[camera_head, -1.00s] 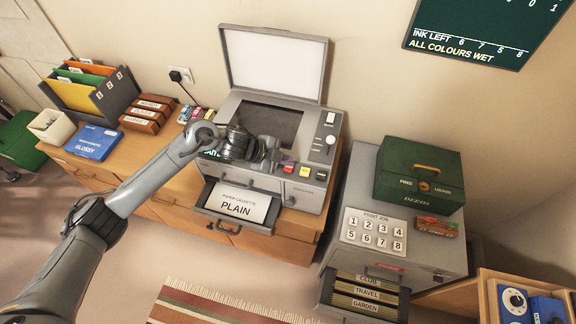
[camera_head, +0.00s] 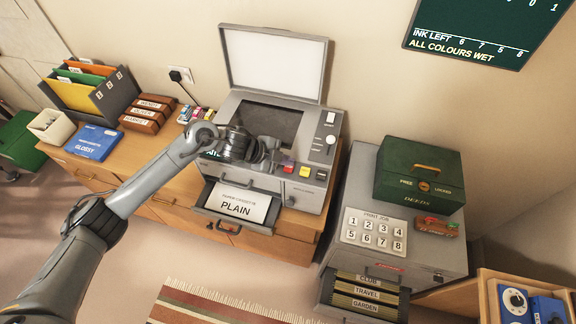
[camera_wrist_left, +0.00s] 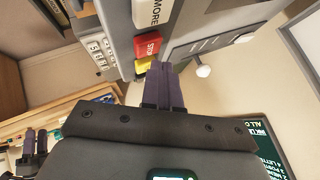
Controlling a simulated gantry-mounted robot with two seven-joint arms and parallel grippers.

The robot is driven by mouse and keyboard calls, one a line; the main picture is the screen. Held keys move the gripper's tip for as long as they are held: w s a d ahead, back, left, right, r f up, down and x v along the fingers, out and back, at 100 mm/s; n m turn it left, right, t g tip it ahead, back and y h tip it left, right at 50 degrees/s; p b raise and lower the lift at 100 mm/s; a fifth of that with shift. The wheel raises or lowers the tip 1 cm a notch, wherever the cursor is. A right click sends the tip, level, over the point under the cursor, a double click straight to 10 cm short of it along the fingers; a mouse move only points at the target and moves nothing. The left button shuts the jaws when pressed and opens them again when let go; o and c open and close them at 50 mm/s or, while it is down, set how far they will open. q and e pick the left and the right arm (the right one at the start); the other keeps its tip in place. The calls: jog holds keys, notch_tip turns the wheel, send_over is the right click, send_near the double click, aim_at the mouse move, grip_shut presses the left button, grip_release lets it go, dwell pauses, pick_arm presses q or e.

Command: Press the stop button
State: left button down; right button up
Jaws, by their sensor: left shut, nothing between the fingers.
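The stop button is a red key labelled STOP on the front edge of the grey copier. It shows in the head view (camera_head: 289,168) and in the wrist view (camera_wrist_left: 149,44). My left gripper (camera_head: 275,163) is shut and empty, just left of the red button in the head view. In the wrist view its dark purple fingertips (camera_wrist_left: 160,66) lie close to the red button, beside a yellow button (camera_wrist_left: 145,63). I cannot tell whether the tips touch anything.
The copier (camera_head: 312,192) has a raised lid (camera_head: 275,62) and an open paper drawer labelled PLAIN (camera_head: 238,203). A dark button (camera_head: 321,174) sits right of the yellow one. A grey cabinet (camera_head: 340,255) with a green box (camera_head: 415,178) stands to the right.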

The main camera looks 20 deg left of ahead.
aim_at(286, 168)
pick_arm(q)
jog(key=shift+f, duration=0.25)
jog(key=shift+f+b, duration=0.3)
jog(key=shift+f, duration=0.15)
dwell(0.6)
jog(key=shift+r, duration=0.15)
jog(key=shift+r+p, duration=0.75)
jog(key=shift+p, duration=0.15)
notch_tip(286, 168, up, 6)
jog(key=p, duration=0.5)
dwell(0.7)
